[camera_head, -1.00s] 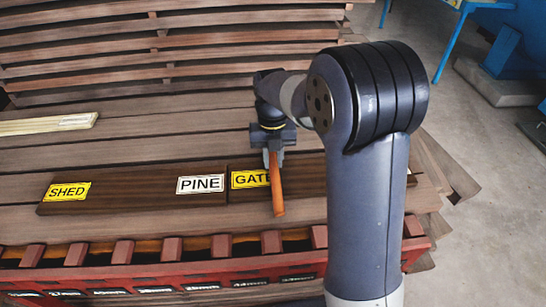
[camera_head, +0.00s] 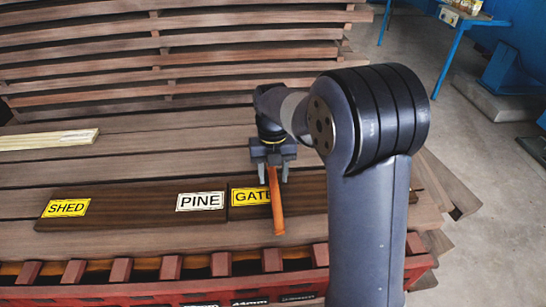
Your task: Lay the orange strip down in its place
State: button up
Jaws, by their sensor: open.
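The orange strip (camera_head: 276,206) is a thin bar pointing toward the front, across the right part of the yellow GATE label (camera_head: 248,197). Its near end reaches past the front edge of the dark board. Whether it rests on the board or is slightly above it, I cannot tell. My gripper (camera_head: 272,178) is open over the far end of the strip, with a finger on each side and gaps between. The strip's far end is hidden under the gripper.
Dark boards with yellow SHED (camera_head: 66,208) and white PINE (camera_head: 201,201) labels lie to the left. A red rack (camera_head: 120,293) with size labels runs along the front. Pale strips (camera_head: 45,140) lie at the left. Stacked planks (camera_head: 100,60) rise behind.

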aim_at(273, 175)
notch_tip(273, 175, up, 11)
jog(key=w, duration=0.1)
jog(key=shift+w, duration=0.15)
jog(key=shift+o, duration=0.6)
